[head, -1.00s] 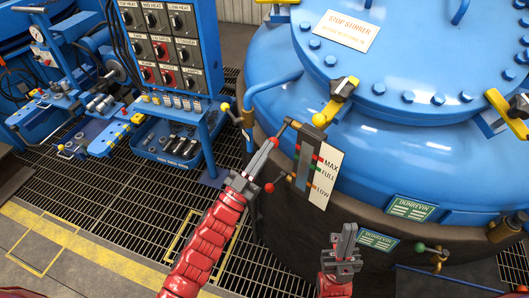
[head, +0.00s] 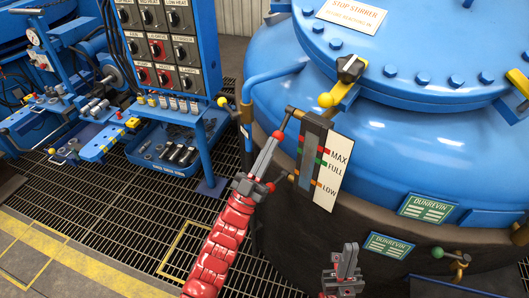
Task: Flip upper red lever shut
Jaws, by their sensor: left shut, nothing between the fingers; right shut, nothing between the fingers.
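The level gauge has a grey glass column (head: 311,151) beside a white MAX/FULL/LOW plate (head: 333,166). The upper lever (head: 285,121) comes off the gauge's top fitting and slants down and left. A bit of red, seemingly its knob, shows at its lower end by my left fingertips. My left gripper (head: 274,143) is shut with its tips at or touching that end; contact is hard to tell. A lower red knob (head: 270,187) shows just right of my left gripper's body, partly hidden. My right gripper (head: 351,252) is shut and empty, low in front of the vessel.
The big blue vessel (head: 400,125) fills the right, with yellow-knobbed clamps (head: 347,76) on its lid. A blue pipe (head: 265,80) and a yellow-knobbed valve (head: 222,102) stand left of the gauge. A control panel (head: 158,45) and tool tray (head: 165,150) are further left, above floor grating.

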